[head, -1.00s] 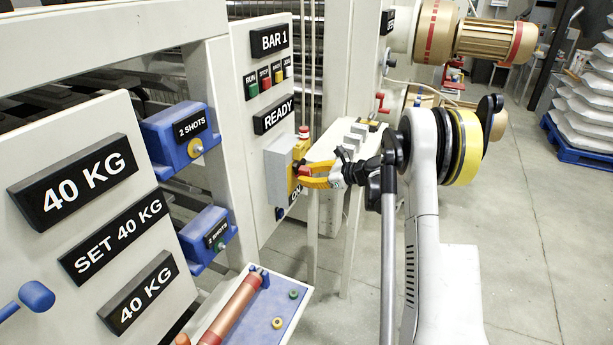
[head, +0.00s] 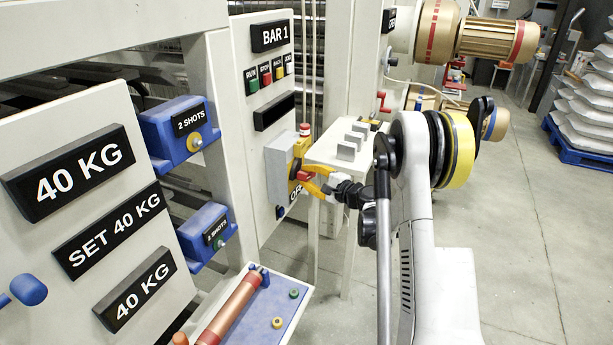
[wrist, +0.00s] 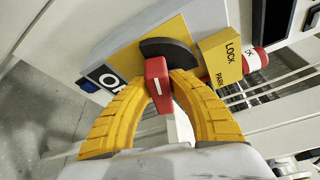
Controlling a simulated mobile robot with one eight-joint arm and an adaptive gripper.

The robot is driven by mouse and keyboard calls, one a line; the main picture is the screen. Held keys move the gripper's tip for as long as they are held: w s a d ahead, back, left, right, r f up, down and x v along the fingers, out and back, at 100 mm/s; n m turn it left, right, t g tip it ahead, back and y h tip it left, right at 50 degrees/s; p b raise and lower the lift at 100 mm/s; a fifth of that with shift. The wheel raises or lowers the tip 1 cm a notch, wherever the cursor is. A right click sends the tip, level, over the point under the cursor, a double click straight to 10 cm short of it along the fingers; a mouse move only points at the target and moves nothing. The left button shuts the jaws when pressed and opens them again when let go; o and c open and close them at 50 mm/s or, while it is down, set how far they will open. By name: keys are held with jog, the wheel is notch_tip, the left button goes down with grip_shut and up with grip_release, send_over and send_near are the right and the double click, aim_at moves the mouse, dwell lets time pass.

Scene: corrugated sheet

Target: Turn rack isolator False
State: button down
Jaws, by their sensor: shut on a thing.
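The rack isolator (head: 279,172) is a grey box with a yellow face on the cream panel below the BAR 1 sign. Its red handle (wrist: 157,84) shows in the wrist view in front of a dark curved piece. My gripper (wrist: 165,86) has its yellow fingers closed around the handle, one on each side. In the head view my gripper (head: 309,180) reaches the isolator from the right and slopes down to the right. The black label (head: 297,193) below appears to read OFF; in the wrist view the fingers hide part of it. A yellow LOCK tag block (wrist: 222,57) sits beside the handle.
A blank black display (head: 274,111) and a row of buttons (head: 270,71) are above the isolator. A small pale table (head: 335,158) stands close behind my gripper. Blue shot boxes (head: 180,132) are to the left.

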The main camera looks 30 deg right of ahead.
jog(key=shift+f+n+t, duration=0.1)
jog(key=shift+n+t, duration=0.6)
jog(key=shift+n, duration=0.7)
jog(key=c, duration=1.2)
grip_release()
jog(key=v, duration=1.2)
jog(key=shift+w+a, duration=0.1)
